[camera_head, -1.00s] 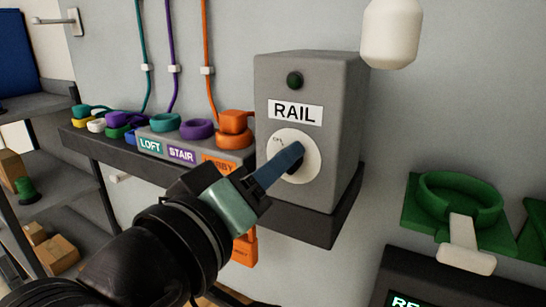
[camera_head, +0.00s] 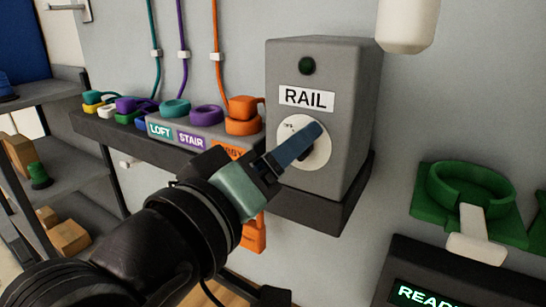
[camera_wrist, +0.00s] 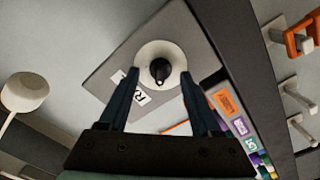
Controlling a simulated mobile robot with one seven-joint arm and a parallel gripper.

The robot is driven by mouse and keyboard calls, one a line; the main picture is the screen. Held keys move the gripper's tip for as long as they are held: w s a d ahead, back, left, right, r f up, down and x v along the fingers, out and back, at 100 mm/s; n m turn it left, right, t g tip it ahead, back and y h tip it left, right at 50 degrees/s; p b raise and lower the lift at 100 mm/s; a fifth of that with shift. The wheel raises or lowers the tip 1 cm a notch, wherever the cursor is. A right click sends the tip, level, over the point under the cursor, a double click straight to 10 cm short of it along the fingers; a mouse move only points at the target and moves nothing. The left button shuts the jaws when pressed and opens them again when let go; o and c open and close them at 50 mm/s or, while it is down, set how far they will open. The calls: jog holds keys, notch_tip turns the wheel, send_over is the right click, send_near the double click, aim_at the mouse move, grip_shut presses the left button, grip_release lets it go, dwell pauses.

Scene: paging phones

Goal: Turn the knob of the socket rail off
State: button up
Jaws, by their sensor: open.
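The socket rail's grey box (camera_head: 350,95) is on the wall and carries a RAIL label (camera_head: 306,97). A dark green round lamp (camera_head: 306,66) sits above the label. Its white round dial (camera_head: 319,157) is partly covered by my gripper (camera_head: 312,135) in the head view. In the wrist view the black knob (camera_wrist: 160,70) stands at the middle of the white dial (camera_wrist: 172,52). My gripper (camera_wrist: 158,84) is open, with one finger to each side of the knob in that view. I cannot tell whether either finger touches it.
A white rounded object (camera_head: 405,22) hangs at upper right. A green holder (camera_head: 468,195) and a dark display (camera_head: 430,275) are at lower right.

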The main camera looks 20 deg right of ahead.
jog(key=b+v, duration=0.5)
jog(key=v, duration=0.8)
jog(key=w+a+r+n+t+y+b, duration=0.1)
jog(key=w+a+n+t+y+b, duration=0.1)
jog(key=w+t+y+b, duration=0.45)
jog(key=s+r+t+y, duration=0.1)
jog(key=t+y, duration=0.1)
jog(key=t, duration=0.1)
jog(key=s+a+r+t+y, duration=0.1)
jog(key=t+y, duration=0.2)
jog(key=s+r+t+y+b, duration=0.1)
jog(key=s+t+y, duration=0.1)
jog(key=t, duration=0.2)
jog(key=shift+a+r+m+y, duration=0.3)
jog(key=shift+m+y, duration=0.05)
jog(key=shift+m, duration=0.05)
